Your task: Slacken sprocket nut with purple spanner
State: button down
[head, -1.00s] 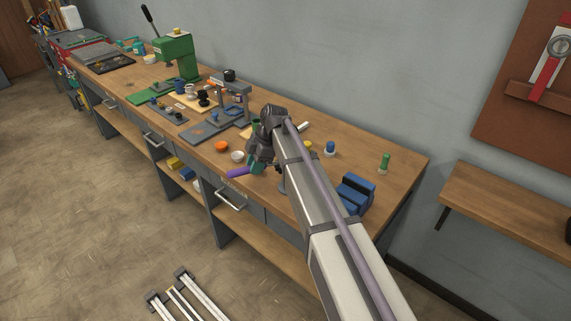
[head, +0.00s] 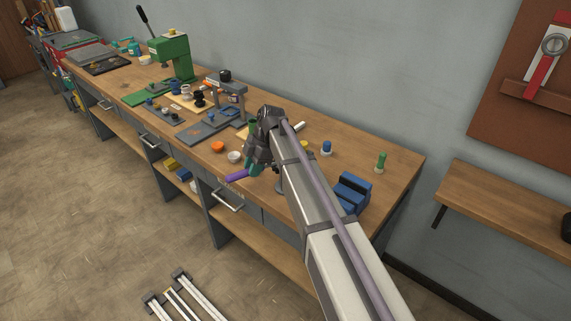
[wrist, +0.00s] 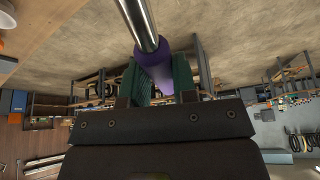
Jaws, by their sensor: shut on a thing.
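The purple spanner (head: 237,176) is held at the front edge of the workbench, its purple handle sticking out to the left of my gripper (head: 254,166). In the wrist view the purple handle (wrist: 153,56) sits between the green finger pads of my gripper (wrist: 168,75), and its bright metal shaft (wrist: 138,20) runs up out of the picture. My gripper is shut on the spanner. The spanner's working end is not clear in either view. I cannot make out the sprocket nut; my arm covers part of the bench.
The wooden workbench (head: 310,135) carries a green press (head: 175,58), a blue vise (head: 352,193), an orange cup (head: 218,147), a white cup (head: 234,157) and small upright pieces. Drawer handles stick out in front. A metal frame (head: 190,300) lies low on the open floor.

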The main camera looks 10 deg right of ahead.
jog(key=shift+s+d+n+g, duration=0.25)
jog(key=shift+s+n, duration=0.3)
jog(key=shift+s+d+n+g, duration=0.2)
jog(key=shift+s+n+g, duration=0.05)
jog(key=shift+s+n, duration=0.3)
dwell(0.6)
jog(key=shift+w+a+m+t, duration=0.25)
jog(key=shift+w+m+t, duration=0.05)
jog(key=shift+w+m, duration=0.3)
dwell(0.5)
jog(key=c, duration=1.5)
grip_release()
grip_shut()
jog(key=shift+r+p, duration=3.6)
jog(key=shift+f, duration=0.1)
